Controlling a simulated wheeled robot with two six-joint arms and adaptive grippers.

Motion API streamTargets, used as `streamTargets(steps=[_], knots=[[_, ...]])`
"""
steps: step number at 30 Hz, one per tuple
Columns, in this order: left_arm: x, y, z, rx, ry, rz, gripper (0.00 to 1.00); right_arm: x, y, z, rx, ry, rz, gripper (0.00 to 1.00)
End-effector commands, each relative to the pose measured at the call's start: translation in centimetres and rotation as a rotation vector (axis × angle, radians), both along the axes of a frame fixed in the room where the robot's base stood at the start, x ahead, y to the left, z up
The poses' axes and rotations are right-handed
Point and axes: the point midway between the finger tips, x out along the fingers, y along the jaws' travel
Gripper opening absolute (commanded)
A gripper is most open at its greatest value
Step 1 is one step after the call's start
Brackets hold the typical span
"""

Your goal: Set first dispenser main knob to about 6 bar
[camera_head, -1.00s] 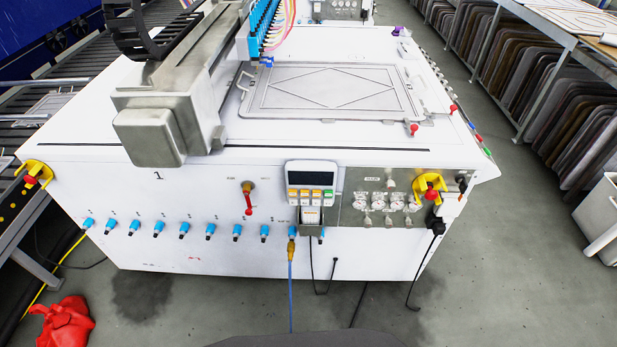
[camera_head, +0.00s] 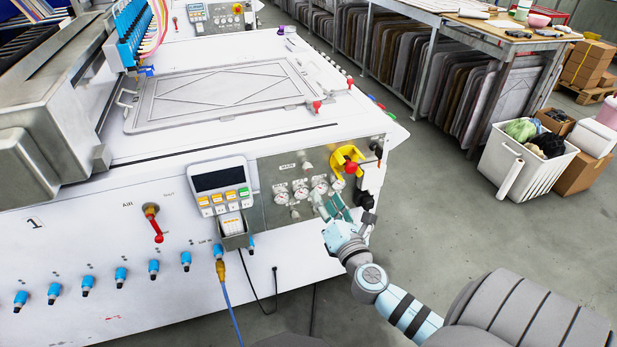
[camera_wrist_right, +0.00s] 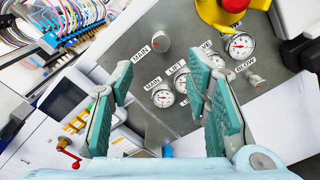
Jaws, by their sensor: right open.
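The dispenser's grey metal panel (camera_head: 270,215) is on the right of the machine front. A grey knob (camera_head: 307,167) sits beside a MAIN label above the row of gauges; it also shows in the wrist view (camera_wrist_right: 163,40). The gauge needle is too small to read. My right gripper (camera_wrist_right: 161,75) is open and empty, its teal fingers pointing at the panel, apart from the upper knob. In the head view the gripper (camera_head: 335,206) covers the panel's lower right.
A red emergency button on a yellow guard (camera_head: 350,166) sits right of the knob, close to my right gripper. A keypad box (camera_head: 223,187) juts out left of the panel. A white bin (camera_head: 525,165) stands right; the floor between is clear.

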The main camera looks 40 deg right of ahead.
Motion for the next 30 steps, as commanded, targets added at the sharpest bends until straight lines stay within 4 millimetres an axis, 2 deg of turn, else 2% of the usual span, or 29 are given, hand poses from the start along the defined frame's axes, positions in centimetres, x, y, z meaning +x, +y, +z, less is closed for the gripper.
streamTargets(steps=[9, 13, 18, 25, 30], knots=[[-0.2, 0.2, -0.5, 0.002, 0.004, -0.002, 0.40, 8.3, -3.0, 0.1, 0.007, -0.002, -0.004, 0.44], [-0.2, 0.4, -0.9, 0.006, 0.004, -0.005, 0.40, 10.7, -3.8, 0.0, 0.008, 0.000, -0.003, 0.44], [-0.1, 0.9, -1.1, 0.013, 0.003, -0.008, 0.40, 12.0, -4.2, 0.1, 0.009, 0.001, -0.002, 0.44], [0.0, 1.2, -1.0, 0.018, 0.001, -0.011, 0.40, 12.1, -4.3, 0.1, 0.010, 0.002, -0.001, 0.44], [0.0, 1.1, -1.0, 0.016, 0.000, -0.010, 0.40, 12.1, -4.3, 0.1, 0.010, 0.002, -0.001, 0.19]])
